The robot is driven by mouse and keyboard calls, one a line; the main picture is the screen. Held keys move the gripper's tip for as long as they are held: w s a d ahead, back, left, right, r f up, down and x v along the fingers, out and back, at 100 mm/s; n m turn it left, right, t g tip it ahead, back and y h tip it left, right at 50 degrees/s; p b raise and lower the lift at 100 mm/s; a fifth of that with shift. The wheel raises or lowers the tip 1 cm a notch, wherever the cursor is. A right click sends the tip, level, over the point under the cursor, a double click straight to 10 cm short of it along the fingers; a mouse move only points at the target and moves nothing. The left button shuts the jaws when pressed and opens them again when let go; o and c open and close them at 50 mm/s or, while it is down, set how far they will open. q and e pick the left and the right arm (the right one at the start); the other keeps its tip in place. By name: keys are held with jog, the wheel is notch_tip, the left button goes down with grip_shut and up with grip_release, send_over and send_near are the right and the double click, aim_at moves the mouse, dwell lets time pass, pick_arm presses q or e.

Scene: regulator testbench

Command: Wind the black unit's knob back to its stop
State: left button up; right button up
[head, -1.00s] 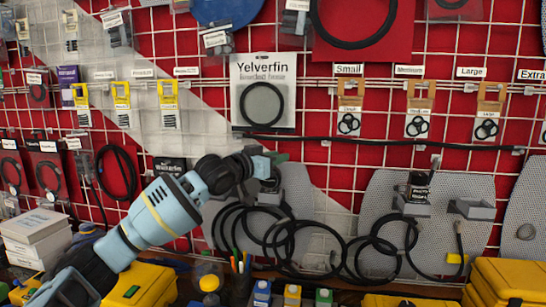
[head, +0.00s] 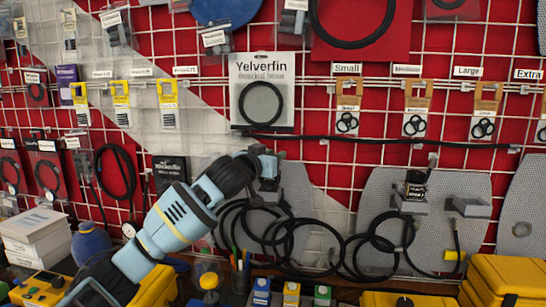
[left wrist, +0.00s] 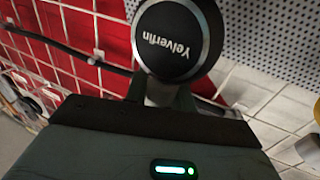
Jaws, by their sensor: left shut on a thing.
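A round black knob (left wrist: 172,38) with a silver rim and the word Yelverfin lying upside down fills the top middle of the left wrist view. It sits just beyond the dark body of my left gripper, which has a green light. In the head view my left gripper (head: 268,166) is at the left grey panel, shut on the knob by a dark unit (head: 268,186). The arm and gripper hide most of this unit, and the fingertips are hard to make out. My right gripper is in neither view.
Black hoses (head: 290,235) hang in loops below the unit. A second dark unit (head: 411,190) is on the panel (head: 378,200) to the right, near a grey bracket (head: 469,206). Yellow cases (head: 505,283) and small coloured-top blocks (head: 291,293) stand along the front.

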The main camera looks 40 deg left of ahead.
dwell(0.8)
pick_arm(q)
jog(key=o, duration=1)
jog(key=shift+s, duration=0.1)
jog(key=s+d, duration=0.1)
jog(key=s, duration=0.6)
jog(key=shift+s+d, duration=0.15)
jog(key=shift+s, duration=0.1)
